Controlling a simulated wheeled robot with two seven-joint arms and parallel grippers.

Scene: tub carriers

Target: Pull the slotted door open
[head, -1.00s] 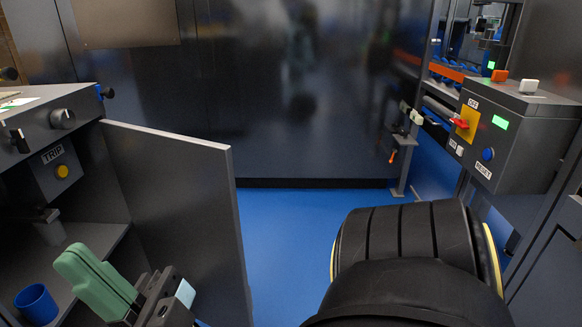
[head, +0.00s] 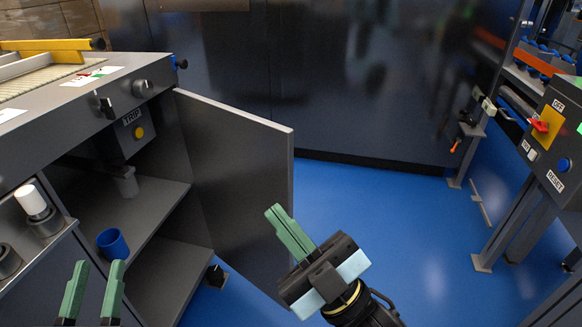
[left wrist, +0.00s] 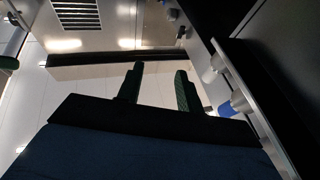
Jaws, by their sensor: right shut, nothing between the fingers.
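The grey door (head: 235,165) of the cabinet stands wide open in the head view, swung out from the cabinet's far side. I cannot make out a slot in it. My right gripper (head: 278,212) has its green fingers shut together and empty. It appears in front of the door's free edge, overlapping its lower part; I cannot tell whether they touch. My left gripper (head: 97,266) is at the bottom left, its two green fingers apart and empty. The left wrist view also shows the left gripper (left wrist: 160,75) open, with nothing between the fingers.
The open cabinet has a grey shelf (head: 158,212) with a blue cup (head: 113,242) on it and a TRIP box (head: 135,130) above. A white-topped post (head: 33,203) stands at the left. A switch box (head: 552,140) is at right. Blue floor (head: 400,225) is clear between.

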